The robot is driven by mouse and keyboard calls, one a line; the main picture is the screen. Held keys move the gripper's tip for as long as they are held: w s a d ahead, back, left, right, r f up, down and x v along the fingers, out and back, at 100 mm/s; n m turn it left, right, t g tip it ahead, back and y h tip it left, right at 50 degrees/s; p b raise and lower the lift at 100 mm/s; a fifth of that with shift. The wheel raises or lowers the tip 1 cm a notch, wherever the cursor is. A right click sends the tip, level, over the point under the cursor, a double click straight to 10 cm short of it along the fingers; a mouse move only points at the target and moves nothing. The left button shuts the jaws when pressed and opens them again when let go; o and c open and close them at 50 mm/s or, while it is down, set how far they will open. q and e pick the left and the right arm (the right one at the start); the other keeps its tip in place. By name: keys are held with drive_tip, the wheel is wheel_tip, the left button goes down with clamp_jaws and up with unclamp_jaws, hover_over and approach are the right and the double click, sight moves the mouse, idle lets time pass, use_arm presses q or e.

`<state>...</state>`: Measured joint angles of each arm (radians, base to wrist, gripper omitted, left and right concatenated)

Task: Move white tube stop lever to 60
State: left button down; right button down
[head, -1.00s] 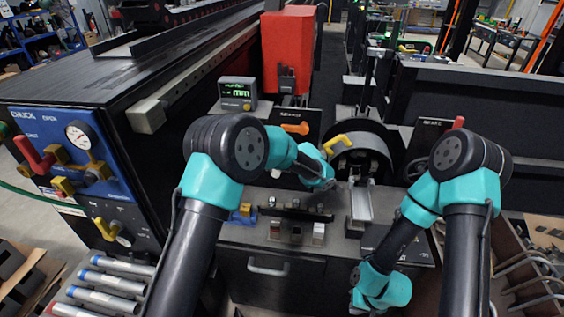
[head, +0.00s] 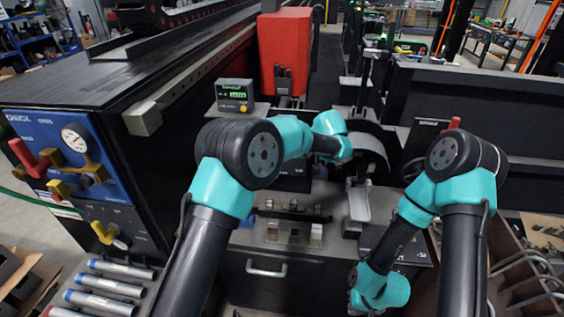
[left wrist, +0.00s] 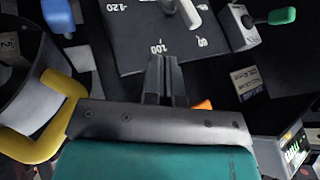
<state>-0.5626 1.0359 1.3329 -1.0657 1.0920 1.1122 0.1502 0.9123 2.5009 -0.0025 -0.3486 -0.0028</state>
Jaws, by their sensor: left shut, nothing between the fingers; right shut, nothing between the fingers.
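The left wrist view shows a dark scale plate (left wrist: 130,55) with the marks 120, 100 and 80 printed in white. A white lever (left wrist: 192,12) stands at the top edge, partly cut off, near the 80 mark. My left gripper (left wrist: 166,62) is shut and empty over the plate's edge, its tips just below the 100 mark and apart from the lever. In the head view my left wrist hides its gripper and the lever. My right gripper (head: 360,302) is low, in front of the cabinet, away from the plate, shut and empty.
In the left wrist view, a yellow handle (left wrist: 35,145) lies at left, an orange lever (left wrist: 203,104) shows behind my gripper, and a green-tipped lever (left wrist: 281,16) is at upper right. In the head view, a digital readout (head: 235,95) and a red housing (head: 284,50) stand behind my left arm.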

use_arm(q)
drive_tip(key=w+a+f, duration=0.4)
drive_tip(key=a+f, duration=0.4)
drive_tip(key=shift+w+f, duration=0.3)
drive_tip(key=shift+w, duration=0.1)
drive_tip(key=shift+a, duration=0.1)
idle(0.4)
